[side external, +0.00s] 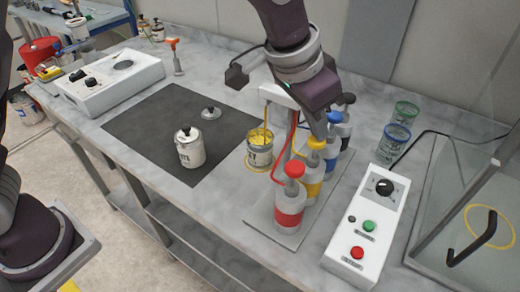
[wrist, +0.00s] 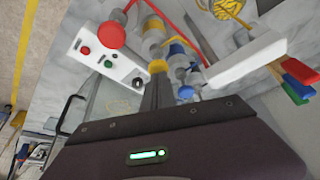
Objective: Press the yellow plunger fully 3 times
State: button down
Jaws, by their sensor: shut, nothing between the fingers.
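The yellow plunger (side external: 316,143) tops a bottle with a yellow band, in a row of pump bottles between the red and blue ones. My gripper (side external: 319,133) is shut and empty, with its fingertips pointing down at the top of the yellow plunger. They are at or very near it; I cannot tell whether they press on it. In the wrist view, the shut fingertips (wrist: 157,78) meet the outline of the yellow plunger (wrist: 157,66). An open can (side external: 260,152) with yellow on its rim and inside stands left of the bottles, under the yellow tube.
The red plunger (side external: 295,169) is close in front, and the blue plunger (side external: 334,117) close behind. A white control box (side external: 367,222) with a knob and buttons stands to the right. A closed can (side external: 189,148) and a loose lid (side external: 211,113) are on the dark mat (side external: 150,122).

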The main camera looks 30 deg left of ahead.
jog(key=shift+f, duration=1)
jog(key=shift+r, duration=1.8)
jog(key=shift+f, duration=0.1)
jog(key=shift+f, duration=1.7)
jog(key=shift+r, duration=1.8)
